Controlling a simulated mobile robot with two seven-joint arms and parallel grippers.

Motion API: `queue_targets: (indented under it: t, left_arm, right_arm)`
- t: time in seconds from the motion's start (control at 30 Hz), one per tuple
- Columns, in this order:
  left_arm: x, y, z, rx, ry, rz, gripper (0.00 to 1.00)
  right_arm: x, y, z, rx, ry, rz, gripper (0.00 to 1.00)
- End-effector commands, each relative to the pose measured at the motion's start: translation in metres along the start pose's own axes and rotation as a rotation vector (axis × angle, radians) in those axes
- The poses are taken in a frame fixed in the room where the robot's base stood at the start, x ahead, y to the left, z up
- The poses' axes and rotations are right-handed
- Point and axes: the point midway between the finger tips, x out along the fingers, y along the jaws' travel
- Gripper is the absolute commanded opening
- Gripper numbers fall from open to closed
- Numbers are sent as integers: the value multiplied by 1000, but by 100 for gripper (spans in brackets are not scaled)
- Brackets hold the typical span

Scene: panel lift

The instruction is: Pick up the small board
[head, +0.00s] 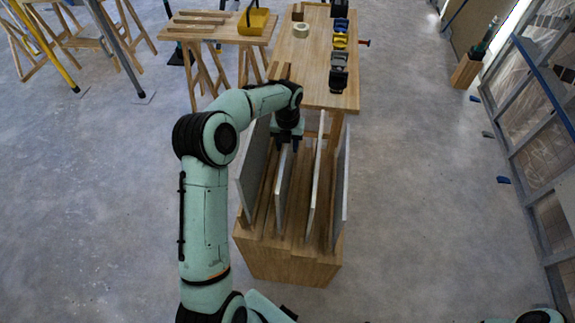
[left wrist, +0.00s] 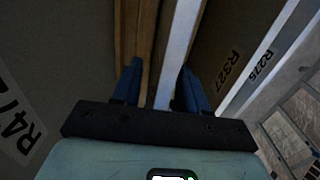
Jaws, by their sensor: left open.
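Several pale boards stand on edge in a wooden rack (head: 290,265). The small board (head: 282,185), shorter than its neighbours, is second from the left. My left gripper (head: 288,147) points down at the far end of this board. In the left wrist view my left gripper (left wrist: 160,88) is open, and the pale top edge of the board (left wrist: 180,45) runs between its blue fingers. I cannot tell whether either finger touches the board. My right gripper is not in view.
A taller board (head: 252,170) stands left of the small one; two more boards (head: 316,185) (head: 342,185) stand to its right. Behind the rack is a workbench (head: 310,65) with tape (head: 301,30) and tools.

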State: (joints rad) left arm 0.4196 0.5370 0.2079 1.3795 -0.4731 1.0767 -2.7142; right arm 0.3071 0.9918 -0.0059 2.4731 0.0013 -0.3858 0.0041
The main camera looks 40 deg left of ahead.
Motion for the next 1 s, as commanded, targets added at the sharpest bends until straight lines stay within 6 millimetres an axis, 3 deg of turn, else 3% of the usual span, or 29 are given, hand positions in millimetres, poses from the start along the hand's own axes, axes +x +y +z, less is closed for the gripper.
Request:
queue_targets:
  t: [0.27, 0.4, 1.0]
  left_arm:
    - [4, 0, 0, -1, -2, 0, 43]
    - [4, 0, 0, -1, -2, -1, 0]
    - [3, 0, 0, -1, -2, -1, 0]
  right_arm:
    - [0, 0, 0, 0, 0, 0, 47]
    - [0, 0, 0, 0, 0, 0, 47]
    - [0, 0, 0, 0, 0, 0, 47]
